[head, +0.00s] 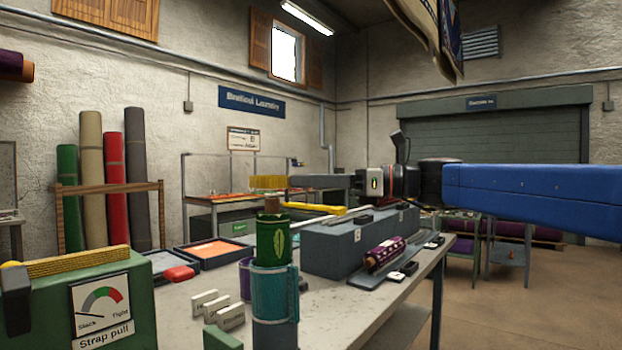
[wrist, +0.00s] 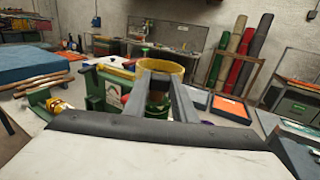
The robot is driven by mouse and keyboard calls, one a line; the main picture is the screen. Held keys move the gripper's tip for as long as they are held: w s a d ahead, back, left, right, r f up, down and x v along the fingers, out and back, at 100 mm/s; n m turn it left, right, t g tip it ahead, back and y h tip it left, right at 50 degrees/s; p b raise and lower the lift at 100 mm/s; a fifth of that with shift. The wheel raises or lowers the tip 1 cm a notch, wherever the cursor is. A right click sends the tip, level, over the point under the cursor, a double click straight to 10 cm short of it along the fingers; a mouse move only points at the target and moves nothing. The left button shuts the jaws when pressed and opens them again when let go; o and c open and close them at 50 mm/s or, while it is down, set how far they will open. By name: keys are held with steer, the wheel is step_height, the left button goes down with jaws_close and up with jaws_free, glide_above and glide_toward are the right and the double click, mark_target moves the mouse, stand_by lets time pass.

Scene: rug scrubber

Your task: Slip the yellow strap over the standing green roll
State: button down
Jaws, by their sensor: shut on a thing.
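The yellow strap (head: 268,183) is a loop held level at the tips of my gripper (head: 296,182). In the wrist view, the loop (wrist: 162,67) spans the ends of my gripper's two grey fingers (wrist: 160,80), which are shut on it. The green roll (head: 272,240) stands upright with a pale leaf mark and a brown core end on top. A teal band or sleeve surrounds its lower part. In the head view, the strap is just above the roll's top, apart from it. In the wrist view, the roll (wrist: 156,104) shows partly between the fingers; its lower part is hidden.
A green strap-pull gauge box (head: 100,300) stands at the front left. White blocks (head: 224,310) lie left of the roll. A grey block (head: 345,248) and a purple patterned roll (head: 385,254) are to the right. A yellow bar-like object (head: 318,208) shows behind the roll.

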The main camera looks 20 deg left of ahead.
step_height(320, 180, down, 15)
steer(key=shift+f, duration=0.15)
stand_by(1.5)
steer(key=c, duration=1.4)
jaws_free()
steer(key=shift+d, duration=0.1)
